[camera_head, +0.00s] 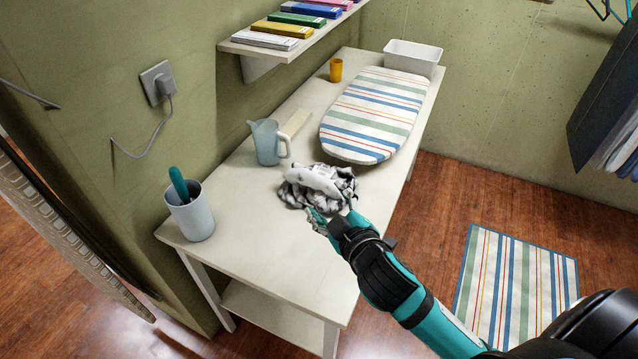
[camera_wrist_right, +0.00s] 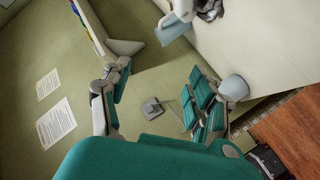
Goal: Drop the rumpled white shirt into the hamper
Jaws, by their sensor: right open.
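A rumpled white cloth (camera_head: 316,178), which looks like the shirt, lies on a black-and-white checked cloth (camera_head: 330,197) on the white table (camera_head: 262,225). My right gripper (camera_head: 316,219) is at the near side of this heap, over the table; I cannot tell whether it touches the cloth. In the right wrist view the right gripper (camera_wrist_right: 157,72) has its fingers wide apart with nothing between them. The checked cloth shows at the top edge there (camera_wrist_right: 209,9). My left gripper is out of view. I see nothing that is clearly a hamper.
A pale blue jug (camera_head: 267,142) stands behind the heap, and a cup with a teal-handled tool (camera_head: 192,212) is at left. A shelf (camera_head: 285,45) overhangs the table.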

